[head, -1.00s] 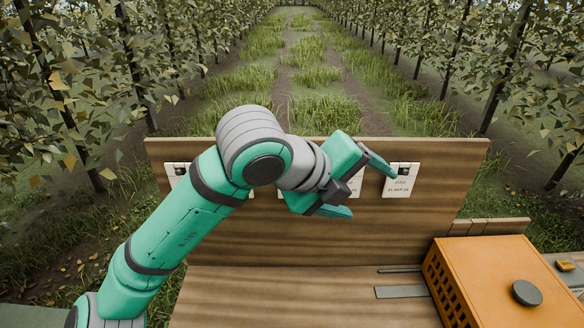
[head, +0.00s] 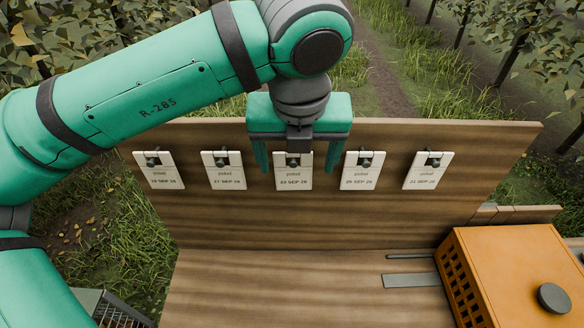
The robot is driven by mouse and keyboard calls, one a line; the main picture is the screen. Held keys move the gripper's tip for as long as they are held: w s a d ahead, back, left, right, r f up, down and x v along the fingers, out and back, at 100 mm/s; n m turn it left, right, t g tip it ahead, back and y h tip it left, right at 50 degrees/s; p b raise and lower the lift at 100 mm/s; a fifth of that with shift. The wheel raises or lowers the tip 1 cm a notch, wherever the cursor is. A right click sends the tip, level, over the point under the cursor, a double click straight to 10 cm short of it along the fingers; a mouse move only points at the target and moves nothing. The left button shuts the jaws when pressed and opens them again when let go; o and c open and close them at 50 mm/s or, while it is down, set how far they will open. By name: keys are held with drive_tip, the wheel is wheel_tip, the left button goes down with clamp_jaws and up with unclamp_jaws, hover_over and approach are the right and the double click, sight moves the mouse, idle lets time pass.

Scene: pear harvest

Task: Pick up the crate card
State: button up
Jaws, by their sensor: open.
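Several white crate cards hang in a row on pegs along an upright wooden board (head: 330,218). From left to right they are the far left card (head: 164,178), the second card (head: 228,178), the middle card (head: 293,179), the fourth card (head: 359,178) and the far right card (head: 424,178). Each reads "picked" with a September date; the middle one seems to read 23 SEP 26. My gripper (head: 297,168) is open and points down in front of the middle card, one finger on each side of it. It hides that card's top. I cannot tell whether the fingers touch it.
A wooden worktop (head: 290,290) below the board is mostly bare. An orange crate-like box (head: 520,265) with a dark round knob stands at the right. Flat grey strips (head: 410,280) lie beside it. Orchard rows and grass lie behind.

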sight(293, 174)
drive_tip(key=shift+w+a+x, duration=0.15)
drive_tip(key=shift+a+x, duration=0.05)
drive_tip(key=shift+x, duration=1.6)
drive_tip(key=shift+w+a+x, duration=0.1)
drive_tip(key=shift+a+x, duration=0.05)
drive_tip(key=shift+x, duration=1.65)
drive_tip(key=shift+r, duration=0.1)
drive_tip(key=c, duration=1.2)
drive_tip(key=shift+d+r, duration=0.1)
drive_tip(key=shift+r, duration=0.15)
drive_tip(key=shift+s, duration=0.15)
